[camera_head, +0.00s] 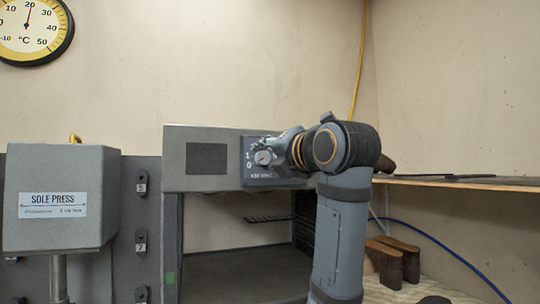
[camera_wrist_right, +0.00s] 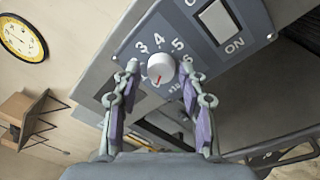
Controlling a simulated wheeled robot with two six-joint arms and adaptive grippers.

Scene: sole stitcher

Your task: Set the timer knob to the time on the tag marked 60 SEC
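The timer knob (camera_wrist_right: 161,68) is a round white dial with a red pointer mark, on a dark blue-grey panel (camera_wrist_right: 190,45). In the right wrist view the red mark points to the lower left of the picture. The printed digits 3, 4, 5 and 6 show around the knob. My right gripper (camera_wrist_right: 159,72) is open, its fingers on either side of the knob with gaps between. In the head view the right gripper (camera_head: 280,148) is at the panel, partly covering it. No tag reading 60 SEC is visible. My left gripper is out of view.
A rocker switch (camera_wrist_right: 216,22) marked ON is beside the knob. The panel is on a grey machine (camera_head: 177,160) with an open cavity below. A SOLE PRESS box (camera_head: 60,185) stands at left. A wooden shelf (camera_head: 460,183) is at right, with brown blocks (camera_head: 392,262) below.

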